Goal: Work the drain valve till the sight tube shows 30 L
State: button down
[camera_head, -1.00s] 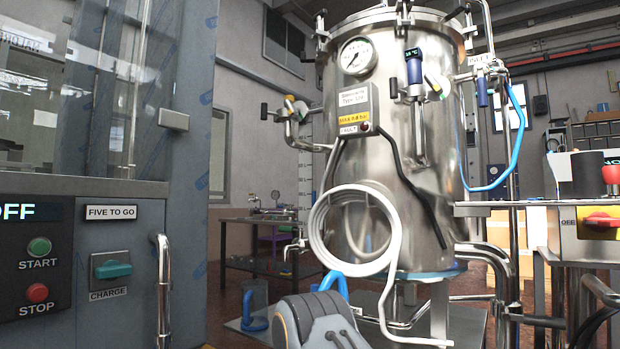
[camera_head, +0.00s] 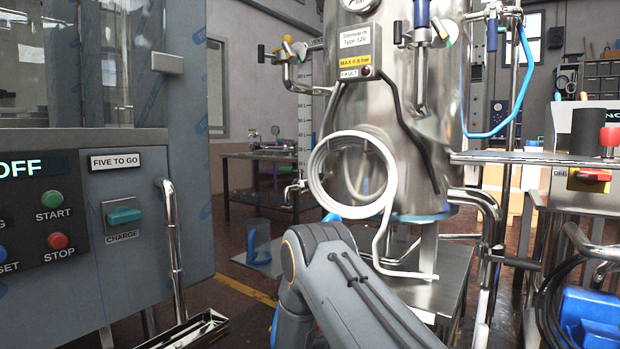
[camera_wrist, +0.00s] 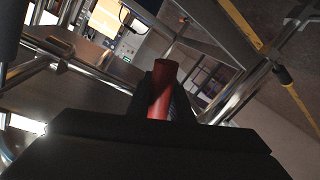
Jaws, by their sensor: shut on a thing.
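My gripper (camera_wrist: 164,98) shows in the wrist view, its dark jaws shut on a red cylindrical handle (camera_wrist: 161,78). I cannot tell for certain that the handle belongs to the drain valve. In the head view my arm covers the gripper and the handle. The steel tank (camera_head: 400,150) stands behind my arm. A graduated vertical strip, likely the sight tube (camera_head: 304,125), is left of the tank; its level is too small to read. A small steel tap (camera_head: 295,189) sits near the strip's lower end.
A grey cabinet (camera_head: 130,240) with buttons and a CHARGE switch stands close on the left. A coiled white hose (camera_head: 322,165) hangs on the tank front. A steel bench (camera_head: 590,158) is at the right, with a blue machine (camera_head: 592,318) below. A blue-handled jug (camera_head: 258,240) stands behind my arm.

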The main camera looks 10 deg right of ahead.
jog(key=n+p, duration=0.1)
jog(key=n, duration=0.1)
jog(key=s+d+r+n+g+p, duration=0.1)
jog(key=p, duration=0.1)
jog(key=s+d+r+n+p, duration=0.1)
jog(key=n+p, duration=0.1)
jog(key=shift+s+d+r+n+g, duration=0.1)
jog(key=shift+d+r+n+g, duration=0.1)
jog(key=shift+n+g, duration=0.1)
jog(key=shift+a+r, duration=0.1)
dwell(7.0)
